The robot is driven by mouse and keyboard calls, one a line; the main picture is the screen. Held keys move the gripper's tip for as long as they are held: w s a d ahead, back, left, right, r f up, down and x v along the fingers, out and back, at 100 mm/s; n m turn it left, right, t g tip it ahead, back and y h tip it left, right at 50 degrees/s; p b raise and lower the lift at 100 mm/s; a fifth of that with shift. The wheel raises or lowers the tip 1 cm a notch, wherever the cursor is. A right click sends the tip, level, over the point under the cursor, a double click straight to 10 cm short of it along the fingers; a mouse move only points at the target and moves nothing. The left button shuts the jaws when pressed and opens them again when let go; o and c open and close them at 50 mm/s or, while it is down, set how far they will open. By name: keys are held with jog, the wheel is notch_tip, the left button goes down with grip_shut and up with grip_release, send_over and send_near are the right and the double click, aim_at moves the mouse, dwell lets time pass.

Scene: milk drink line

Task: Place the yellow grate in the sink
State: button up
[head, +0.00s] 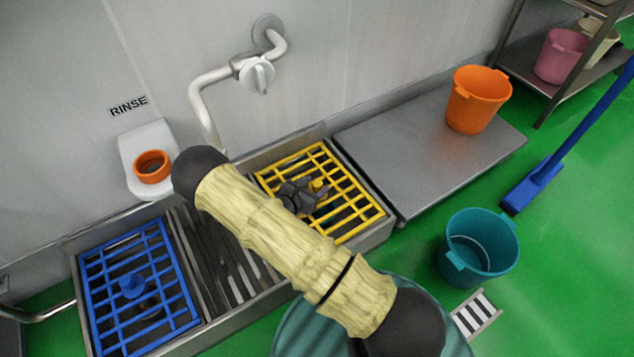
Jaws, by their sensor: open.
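The yellow grate (352,178) lies flat over the right-hand bay of the metal sink (378,238), inside its rim. A small yellow knob (318,185) stands up near the middle of the grate. My gripper (316,191) is open and low over the grate, with its dark fingers right at the knob. I cannot tell whether the fingers touch the knob. My arm hides the grate's left part and some of the sink's middle.
A blue grate (122,314) with a knob covers the sink's left bay. A tap (205,95) overhangs the sink. An orange bucket (478,98) stands on the metal slab (425,140) to the right. A teal bucket (487,232) and blue squeegee (532,184) are on the green floor.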

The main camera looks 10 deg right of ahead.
jog(key=p+v, duration=0.4)
jog(key=v, duration=0.6)
jog(key=s+d+r+m+g+y, duration=0.2)
jog(key=s+r+m+y, duration=0.1)
jog(key=r+m, duration=0.5)
jog(key=s+d+r+m+g+y, duration=0.2)
jog(key=s+r+m, duration=0.4)
jog(key=r+m, duration=0.3)
jog(key=s+d+r+m+g+y, duration=0.2)
jog(key=s+d+r+m+y, duration=0.2)
jog(key=r+m, duration=0.5)
jog(key=shift+s+d+r+y, duration=0.2)
jog(key=shift+s+r+y, duration=0.2)
jog(key=shift+r+y, duration=0.35)
jog(key=shift+r, duration=0.15)
